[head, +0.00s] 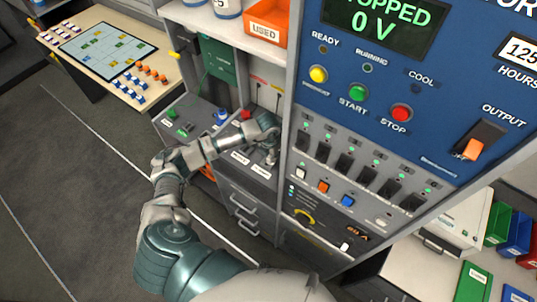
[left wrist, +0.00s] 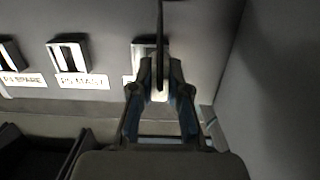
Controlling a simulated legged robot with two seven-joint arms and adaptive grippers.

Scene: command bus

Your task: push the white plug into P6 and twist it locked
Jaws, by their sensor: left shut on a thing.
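My left gripper (head: 271,156) is at the right end of the low grey panel, against the side of the blue cabinet. In the left wrist view my left gripper (left wrist: 160,88) is shut on the white plug (left wrist: 159,95), and a dark cable runs up from it. Directly behind is the rightmost socket (left wrist: 138,48), probably P6; its label is mostly hidden by the fingers. I cannot tell whether the plug is in the socket or just in front of it. My right gripper is not in view.
Two more labelled sockets (left wrist: 70,55) sit left of the plug in the left wrist view. A grey side wall (left wrist: 260,80) stands close on the right. The blue generator cabinet (head: 440,110) rises right of my arm; grey drawers (head: 240,205) lie below.

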